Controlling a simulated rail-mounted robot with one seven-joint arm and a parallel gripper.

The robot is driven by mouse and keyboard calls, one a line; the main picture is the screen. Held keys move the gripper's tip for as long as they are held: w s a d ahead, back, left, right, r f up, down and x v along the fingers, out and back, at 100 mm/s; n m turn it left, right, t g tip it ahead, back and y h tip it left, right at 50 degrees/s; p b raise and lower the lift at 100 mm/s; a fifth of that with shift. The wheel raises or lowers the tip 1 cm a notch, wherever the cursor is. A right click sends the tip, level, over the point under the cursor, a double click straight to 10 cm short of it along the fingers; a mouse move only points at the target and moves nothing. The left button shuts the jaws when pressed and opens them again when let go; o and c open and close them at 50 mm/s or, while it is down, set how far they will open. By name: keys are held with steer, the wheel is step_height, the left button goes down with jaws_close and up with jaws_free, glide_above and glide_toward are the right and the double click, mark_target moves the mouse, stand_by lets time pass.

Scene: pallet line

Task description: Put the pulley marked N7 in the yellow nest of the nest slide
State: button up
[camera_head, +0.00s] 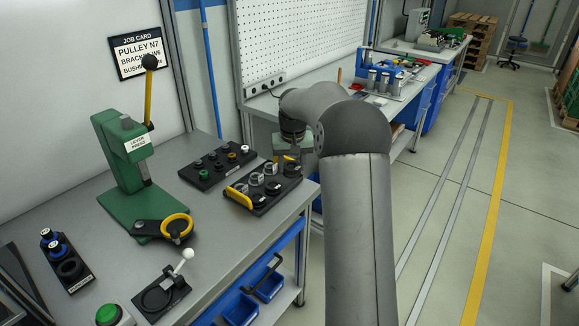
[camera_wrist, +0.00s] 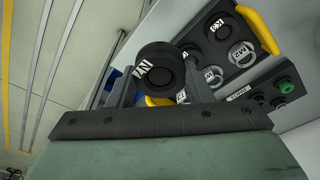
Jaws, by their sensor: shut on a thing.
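My gripper (camera_wrist: 150,90) is shut on a dark round pulley (camera_wrist: 160,76); a white label on it looks like N7, seen turned. In the head view my gripper (camera_head: 291,155) is over the right end of the black pulley tray (camera_head: 238,196), partly hidden behind my arm. The held pulley cannot be clearly told apart there. The yellow nest (camera_head: 178,218) is a yellow ring on a dark slide (camera_head: 148,226) at the foot of the green lever press (camera_head: 122,165). It lies left of and nearer than my gripper. The ring's inside looks dark.
The tray has a yellow handle and holds several dark and clear pulleys. A bushing rack (camera_head: 217,165) stands behind it. A holder with blue-topped parts (camera_head: 68,262), a white-knobbed fixture (camera_head: 162,298) and a green button (camera_head: 107,315) stand nearer. Bench between tray and press is clear.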

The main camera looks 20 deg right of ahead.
steer(key=shift+s+a+r, duration=0.15)
steer(key=shift+s+r, duration=0.05)
steer(key=shift+s, duration=0.2)
steer(key=shift+s+a+r, duration=0.1)
steer(key=shift+s+r, duration=0.05)
steer(key=shift+s, duration=0.25)
steer(key=s+a+f+n, duration=0.1)
steer(key=s+a+f, duration=0.3)
steer(key=s+a, duration=0.2)
steer(key=s+a+f+n, duration=0.2)
steer(key=s+a+f, duration=0.3)
steer(key=a, duration=0.6)
steer(key=shift+s+a+f+y, duration=0.2)
steer(key=shift+s+a+y, duration=0.1)
steer(key=shift+s, duration=0.1)
steer(key=shift+r, duration=0.1)
